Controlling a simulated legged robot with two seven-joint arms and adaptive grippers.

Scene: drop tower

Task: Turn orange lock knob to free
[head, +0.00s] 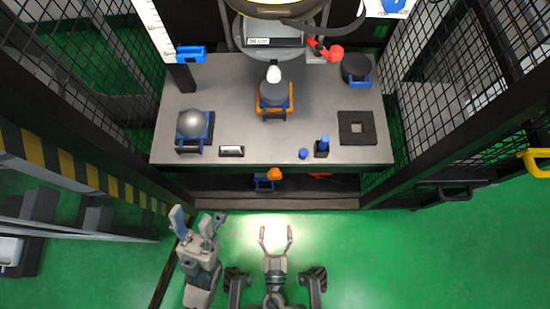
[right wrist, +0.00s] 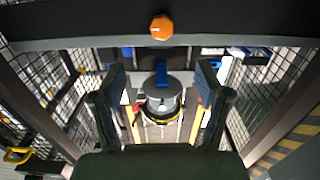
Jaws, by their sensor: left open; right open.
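The orange lock knob (head: 274,174) shows in the head view just below the front edge of the grey table, at its middle. In the right wrist view the round orange knob (right wrist: 161,28) sits on a dark beam at the top, with a small pale mark on its face. My right gripper (head: 276,236) is open and empty, in front of the table and apart from the knob. Its two fingers (right wrist: 162,75) show below the knob in the right wrist view. My left gripper (head: 197,222) is open and empty, to the left over the green floor.
The grey table (head: 330,100) bears a grey sphere on a blue holder (head: 192,124), a grey weight in an orange-based holder (head: 273,92), a small blue post (head: 322,146) and a black square plate (head: 357,128). Mesh panels (head: 455,60) stand on both sides. Green floor in front is clear.

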